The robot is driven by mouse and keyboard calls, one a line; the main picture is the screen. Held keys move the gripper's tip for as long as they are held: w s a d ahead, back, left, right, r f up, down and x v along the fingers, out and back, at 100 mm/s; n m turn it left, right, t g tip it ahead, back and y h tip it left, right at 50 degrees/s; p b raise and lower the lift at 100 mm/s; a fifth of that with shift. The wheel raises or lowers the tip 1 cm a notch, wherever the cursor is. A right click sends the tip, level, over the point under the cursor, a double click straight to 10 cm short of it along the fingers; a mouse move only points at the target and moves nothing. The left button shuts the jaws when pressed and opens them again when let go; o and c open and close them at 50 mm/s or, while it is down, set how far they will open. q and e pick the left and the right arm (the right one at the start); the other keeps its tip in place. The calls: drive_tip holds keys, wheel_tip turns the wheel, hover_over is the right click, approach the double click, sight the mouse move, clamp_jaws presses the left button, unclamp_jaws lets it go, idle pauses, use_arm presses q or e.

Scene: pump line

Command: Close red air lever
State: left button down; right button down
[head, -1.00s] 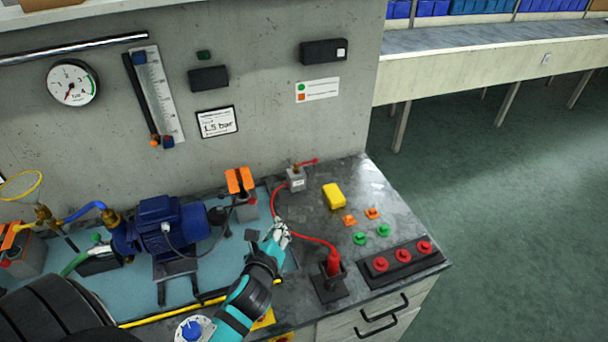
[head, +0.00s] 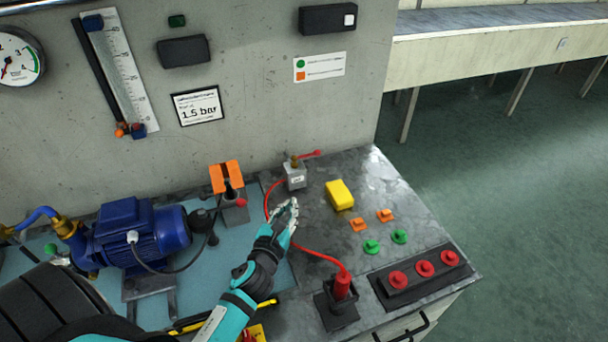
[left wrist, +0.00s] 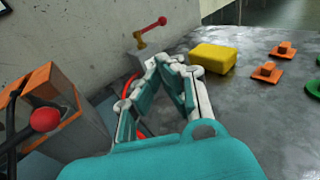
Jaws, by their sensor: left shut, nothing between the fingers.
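The red air lever (head: 309,155) sits on top of a small grey valve block (head: 295,177) at the back of the bench, near the wall. Its handle points to the right in the head view. In the left wrist view the lever (left wrist: 152,25) shows beyond the fingers, with a brass-coloured stem and a red knob end. A red hose (head: 266,196) runs from the block. My left gripper (head: 291,203) is shut and empty, in front of the block and apart from the lever. My right gripper is not in view.
A yellow block (head: 339,195), orange pieces (head: 385,215) and green pieces (head: 372,247) lie right of my gripper. An orange-topped valve with a red knob (head: 240,202) stands to its left. A red-handled tool (head: 342,286) stands in a black holder in front. A blue pump (head: 134,235) is further left.

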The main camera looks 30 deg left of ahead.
use_arm(q)
drive_tip(key=p, duration=0.2)
approach(306, 156)
drive_tip(key=w+f, duration=0.2)
drive_tip(key=w, duration=0.1)
drive_tip(key=w+f, duration=0.1)
drive_tip(key=w, duration=0.1)
